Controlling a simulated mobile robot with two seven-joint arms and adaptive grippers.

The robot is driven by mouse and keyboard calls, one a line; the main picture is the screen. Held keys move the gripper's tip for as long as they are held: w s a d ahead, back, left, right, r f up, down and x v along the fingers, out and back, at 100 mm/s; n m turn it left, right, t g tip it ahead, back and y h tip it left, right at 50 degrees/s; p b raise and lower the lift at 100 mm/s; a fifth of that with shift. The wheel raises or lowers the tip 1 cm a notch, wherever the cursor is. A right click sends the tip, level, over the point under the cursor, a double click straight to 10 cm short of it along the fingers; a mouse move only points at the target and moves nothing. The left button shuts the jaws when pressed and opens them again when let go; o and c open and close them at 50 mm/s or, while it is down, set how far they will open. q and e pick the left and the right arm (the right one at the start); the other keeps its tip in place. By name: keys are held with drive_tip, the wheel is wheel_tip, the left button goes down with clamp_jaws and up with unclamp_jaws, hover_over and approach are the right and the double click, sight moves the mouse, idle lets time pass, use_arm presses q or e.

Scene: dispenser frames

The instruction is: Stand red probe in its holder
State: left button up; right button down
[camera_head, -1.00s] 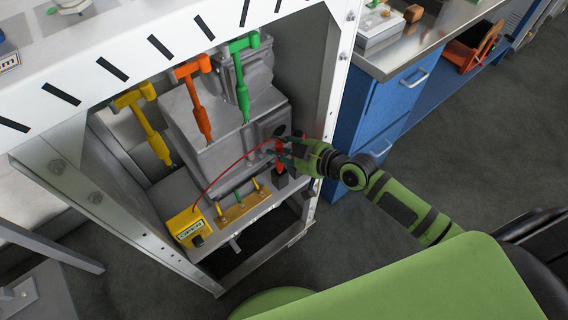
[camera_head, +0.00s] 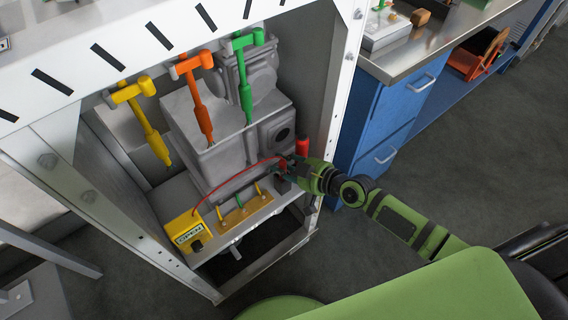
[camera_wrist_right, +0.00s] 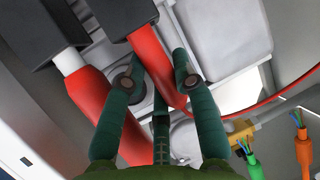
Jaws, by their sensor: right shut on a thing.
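My right gripper (camera_head: 286,166) is at the right end of the cabinet's lower shelf, low beside the grey machine. In the right wrist view its green fingers (camera_wrist_right: 158,82) are shut on the red probe (camera_wrist_right: 150,55), one on each side. The probe's upper end in that view meets a black block (camera_wrist_right: 122,16); I cannot tell whether it is seated there. A red lead (camera_head: 232,183) runs from the grip to a yellow box (camera_head: 186,231). A dark block (camera_head: 283,185), perhaps the holder, shows below the gripper. My left gripper is out of view.
A second red cylinder (camera_head: 303,146) stands close behind the gripper. Yellow (camera_head: 149,123), orange (camera_head: 199,98) and green (camera_head: 244,77) tools hang above. The grey machine (camera_head: 215,155) fills the shelf's back. The cabinet's right post (camera_head: 340,85) is near my arm.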

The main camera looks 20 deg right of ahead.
drive_tip(key=c, duration=1)
unclamp_jaws()
drive_tip(key=shift+r, duration=0.15)
drive_tip(key=shift+s+d, duration=0.15)
drive_tip(key=shift+s, duration=0.05)
drive_tip(key=p+v, duration=0.1)
drive_tip(key=v, duration=1)
drive_tip(key=shift+s+d+r, duration=0.15)
drive_tip(key=shift+r, duration=0.1)
